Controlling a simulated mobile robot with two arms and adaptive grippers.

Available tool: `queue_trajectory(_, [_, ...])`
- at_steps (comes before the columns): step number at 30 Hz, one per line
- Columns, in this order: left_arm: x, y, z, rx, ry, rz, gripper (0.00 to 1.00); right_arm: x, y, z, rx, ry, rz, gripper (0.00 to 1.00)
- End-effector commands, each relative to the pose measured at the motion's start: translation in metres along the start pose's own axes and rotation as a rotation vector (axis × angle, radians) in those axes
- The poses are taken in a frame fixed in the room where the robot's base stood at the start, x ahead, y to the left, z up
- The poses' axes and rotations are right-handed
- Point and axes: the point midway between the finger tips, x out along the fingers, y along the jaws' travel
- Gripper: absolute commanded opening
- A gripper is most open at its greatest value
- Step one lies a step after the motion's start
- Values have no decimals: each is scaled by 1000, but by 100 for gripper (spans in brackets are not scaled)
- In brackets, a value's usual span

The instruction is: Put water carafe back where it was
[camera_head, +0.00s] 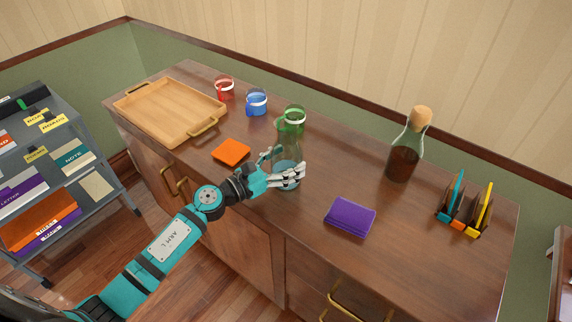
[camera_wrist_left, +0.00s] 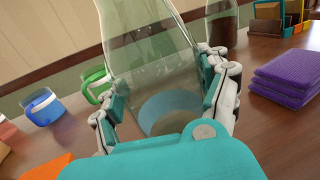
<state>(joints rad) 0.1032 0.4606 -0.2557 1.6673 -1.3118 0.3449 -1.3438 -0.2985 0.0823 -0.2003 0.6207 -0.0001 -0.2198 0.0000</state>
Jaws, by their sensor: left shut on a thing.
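The water carafe (camera_head: 287,150) is a clear glass vessel with bluish water low inside. It stands upright at the front middle of the wooden cabinet top; whether its base touches the wood cannot be told. My left gripper (camera_head: 286,176) is shut around its lower body, coming from the front left. In the left wrist view the carafe (camera_wrist_left: 155,65) fills the middle, with the fingers (camera_wrist_left: 165,112) on both sides of it. My right gripper is not in view.
A green mug (camera_head: 294,118) stands just behind the carafe, with blue (camera_head: 256,103) and red (camera_head: 224,88) mugs farther left. An orange pad (camera_head: 231,152), wooden tray (camera_head: 168,112), purple cloth stack (camera_head: 350,217), corked dark bottle (camera_head: 404,158) and small rack (camera_head: 463,212) surround it.

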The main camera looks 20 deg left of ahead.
Motion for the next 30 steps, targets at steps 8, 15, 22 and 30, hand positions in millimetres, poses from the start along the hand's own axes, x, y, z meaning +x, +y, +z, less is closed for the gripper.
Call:
queue_trajectory(8, [0, 1, -3, 3, -8, 1, 17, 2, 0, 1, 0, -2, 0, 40])
queue_trajectory(15, [0, 0, -8, 1, -2, 0, 80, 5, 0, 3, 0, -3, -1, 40])
queue_trajectory(22, [0, 0, -8, 1, -2, 1, 100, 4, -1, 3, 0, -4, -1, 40])
queue_trajectory(30, [-2, 0, -5, 1, -1, 1, 100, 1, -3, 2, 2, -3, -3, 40])
